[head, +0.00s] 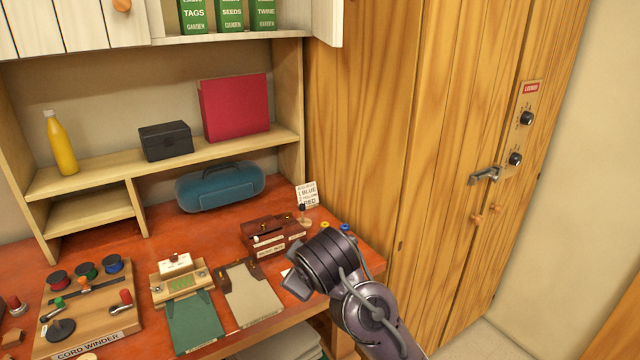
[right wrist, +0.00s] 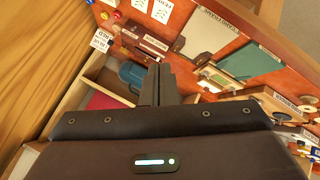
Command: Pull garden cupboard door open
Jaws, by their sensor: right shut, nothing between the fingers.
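The white wall cupboard (head: 160,38) at the top of the head view holds green boxes (head: 230,14) labelled garden. Its right part is open to view, and a white panel (head: 329,24), seems to be its door, stands out at the right end. A white planked door (head: 70,25) with a wooden knob (head: 122,5) covers the left part. The cupboard's top is out of frame. My right gripper (head: 294,284) is over the desk's right end, well below the cupboard and touching no door. Its fingers (right wrist: 157,86) are shut and empty. My left gripper is out of view.
A tall wooden cupboard (head: 365,120) with a metal latch (head: 485,175) and dials stands at the right. The desk (head: 100,235) carries a cord winder board (head: 95,318), pads and a small brown box (head: 270,233). A blue case (head: 220,188) sits under the shelf.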

